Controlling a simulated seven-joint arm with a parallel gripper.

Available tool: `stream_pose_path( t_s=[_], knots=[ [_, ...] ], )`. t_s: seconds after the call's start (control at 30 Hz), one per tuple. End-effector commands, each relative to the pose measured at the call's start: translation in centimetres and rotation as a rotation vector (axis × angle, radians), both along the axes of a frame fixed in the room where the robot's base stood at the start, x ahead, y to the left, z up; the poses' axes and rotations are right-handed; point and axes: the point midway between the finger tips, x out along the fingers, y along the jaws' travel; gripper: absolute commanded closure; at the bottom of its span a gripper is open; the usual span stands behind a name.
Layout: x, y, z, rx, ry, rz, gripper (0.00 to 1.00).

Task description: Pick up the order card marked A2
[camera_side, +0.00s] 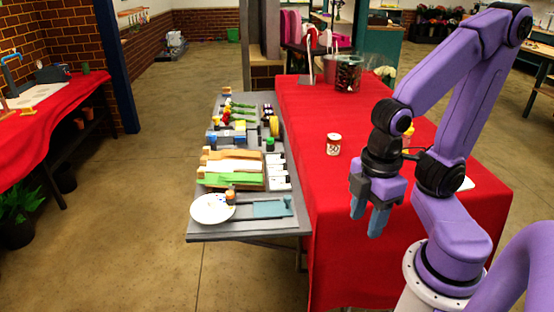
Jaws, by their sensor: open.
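My gripper (367,216) hangs at the front of the red-covered table, fingers pointing down. It is open and nothing is seen between its fingers. Small white cards (279,183) lie in a column on the right side of the grey side table, left of the gripper. Their markings are too small to read, so I cannot tell which one is A2. A white flat thing (467,184) also shows partly behind my arm on the red cloth; it is mostly hidden.
A small labelled can (333,145) stands on the red tablecloth (304,128). A glass container (348,74) stands further back. The grey side table (208,236) holds flowers, folded paper or cloth (233,167), a white plate (210,209) and a teal tool (268,208). Cloth around the can is clear.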

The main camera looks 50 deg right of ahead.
Motion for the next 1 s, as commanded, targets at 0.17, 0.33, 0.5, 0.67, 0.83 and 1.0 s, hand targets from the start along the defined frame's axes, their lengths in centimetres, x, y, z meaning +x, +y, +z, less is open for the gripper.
stream_pose_path(
  t_s=[0.17,0.33,0.5,0.67,0.83,1.0],
  knots=[
    [0.7,-0.3,-0.3,-0.029,-0.013,0.005,0.53],
    [4.9,-2.6,-1.4,-0.204,-0.092,0.054,0.53],
    [10.9,-6.4,-2.4,-0.468,-0.176,0.155,0.53],
    [16.3,-9.8,-3.0,-0.701,-0.217,0.281,0.53],
    [21.7,-13.2,-3.8,-0.921,-0.228,0.448,0.53],
    [26.5,-16.1,-5.4,-1.096,-0.216,0.645,0.53]
  ],
)
